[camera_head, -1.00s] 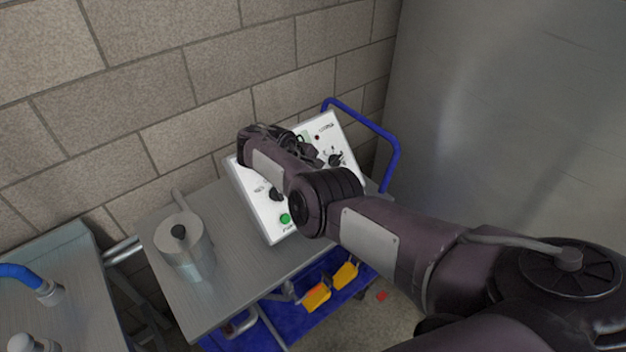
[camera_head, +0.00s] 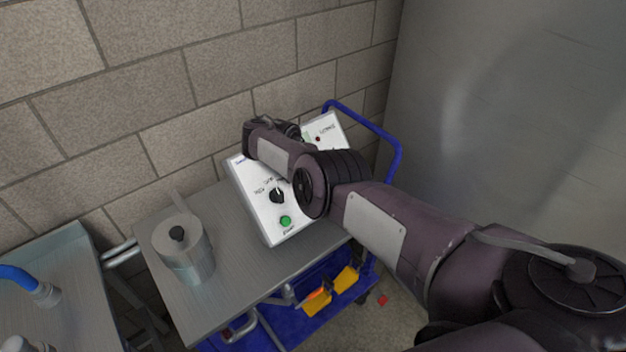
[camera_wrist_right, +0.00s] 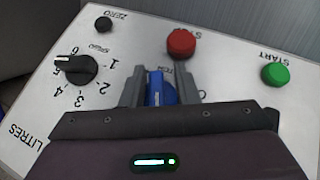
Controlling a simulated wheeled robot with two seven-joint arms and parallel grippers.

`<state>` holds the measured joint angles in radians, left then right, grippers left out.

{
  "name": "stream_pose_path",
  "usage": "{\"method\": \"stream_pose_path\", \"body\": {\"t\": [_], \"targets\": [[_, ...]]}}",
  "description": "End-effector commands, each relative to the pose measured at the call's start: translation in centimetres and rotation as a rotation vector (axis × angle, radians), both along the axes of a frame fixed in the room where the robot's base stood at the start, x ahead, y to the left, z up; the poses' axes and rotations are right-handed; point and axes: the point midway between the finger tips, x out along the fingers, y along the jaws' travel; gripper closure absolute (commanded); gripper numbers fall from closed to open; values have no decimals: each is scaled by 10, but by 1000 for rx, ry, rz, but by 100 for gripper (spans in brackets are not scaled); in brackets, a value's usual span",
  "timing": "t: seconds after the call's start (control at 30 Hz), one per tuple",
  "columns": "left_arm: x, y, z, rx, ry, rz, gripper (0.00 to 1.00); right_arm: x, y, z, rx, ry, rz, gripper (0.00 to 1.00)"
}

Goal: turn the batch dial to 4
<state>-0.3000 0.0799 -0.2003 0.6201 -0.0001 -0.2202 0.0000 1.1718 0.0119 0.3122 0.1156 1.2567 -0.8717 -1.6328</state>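The white control panel (camera_head: 262,215) stands tilted on the metal cart top. In the right wrist view, where its lettering is upside down, the black batch dial (camera_wrist_right: 75,68) has numbers 1 to 6 and "LITRES" beside it. Its white mark points left, about between 5 and 6, nearer 5. My right gripper (camera_wrist_right: 160,85) is over the panel, beside the dial and not touching it. Its fingers are apart, with a blue part (camera_wrist_right: 161,88) showing between them; I cannot tell whether they touch it. In the head view my right arm covers the dial and gripper. My left gripper is not in view.
The panel also has a red button (camera_wrist_right: 182,43), a green START button (camera_wrist_right: 275,74), a black ZERO button (camera_wrist_right: 103,24) and another black knob (camera_head: 277,195). A metal pot (camera_head: 188,255) stands on the cart top (camera_head: 235,270). A brick wall is behind; a blue handle (camera_head: 385,140) rises at right.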

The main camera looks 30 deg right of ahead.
Motion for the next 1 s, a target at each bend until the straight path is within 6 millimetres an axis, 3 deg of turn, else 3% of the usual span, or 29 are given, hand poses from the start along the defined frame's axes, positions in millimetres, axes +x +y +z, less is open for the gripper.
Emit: {"method": "stream_pose_path", "body": {"t": [0.47, 1.0], "targets": [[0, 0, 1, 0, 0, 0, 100, 1, -1, 4, -5, -4, -2, 65], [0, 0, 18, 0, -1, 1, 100, 8, 26, 71, -3, -4, 0, 65]]}}
